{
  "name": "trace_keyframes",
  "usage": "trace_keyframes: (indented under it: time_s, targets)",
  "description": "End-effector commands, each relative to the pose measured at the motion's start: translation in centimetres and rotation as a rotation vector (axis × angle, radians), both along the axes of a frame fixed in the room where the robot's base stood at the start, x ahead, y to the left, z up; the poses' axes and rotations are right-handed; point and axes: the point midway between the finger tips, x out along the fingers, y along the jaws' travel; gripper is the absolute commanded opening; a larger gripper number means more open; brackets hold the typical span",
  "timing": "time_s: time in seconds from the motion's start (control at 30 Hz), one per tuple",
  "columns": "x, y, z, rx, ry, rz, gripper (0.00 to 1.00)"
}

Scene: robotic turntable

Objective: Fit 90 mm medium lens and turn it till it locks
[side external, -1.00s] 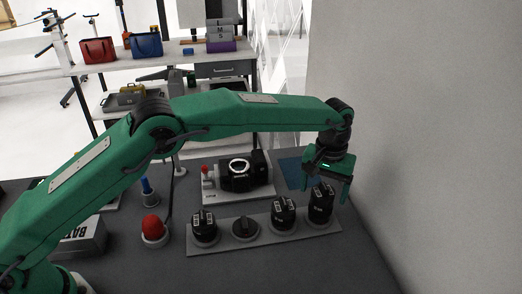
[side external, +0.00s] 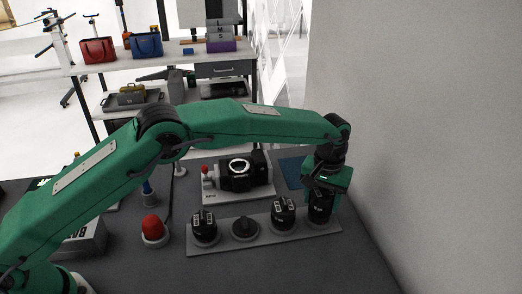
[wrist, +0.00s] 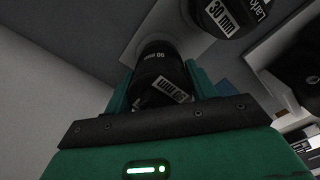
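The 90 mm lens (wrist: 155,75) is a black cylinder with a white label. It stands upright at the right end of the grey holder strip (side external: 264,238), where it also shows in the side view (side external: 320,208). My gripper (side external: 320,200) is down around this lens, with one finger on each side in the wrist view (wrist: 160,75). The fingers look open, though contact is hard to judge. The black camera body (side external: 238,182) lies on a grey base plate (side external: 225,198), its round pale mount facing up and empty.
A lens marked 30 mm (wrist: 220,12) stands next to the 90 mm one. Another lens (side external: 204,228) and a low black cap-like part (side external: 245,229) share the strip. A red dome (side external: 152,228) stands left. A blue mat (side external: 291,172) lies behind; a wall rises right.

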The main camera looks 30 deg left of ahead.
Motion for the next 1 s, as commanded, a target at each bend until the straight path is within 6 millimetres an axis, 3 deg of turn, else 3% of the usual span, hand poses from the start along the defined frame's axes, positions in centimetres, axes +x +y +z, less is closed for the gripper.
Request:
trace_keyframes:
  time_s: [0.03,0.2,0.63,1.0]
  targets:
    - [0.0,0.0,0.0,0.000,0.000,0.000,0.46]
    - [0.1,0.0,0.2,-0.002,-0.002,0.000,0.16]
    - [0.1,0.0,0.8,-0.002,-0.004,0.000,0.16]
    - [0.1,-0.1,4.4,-0.003,-0.005,0.000,0.16]
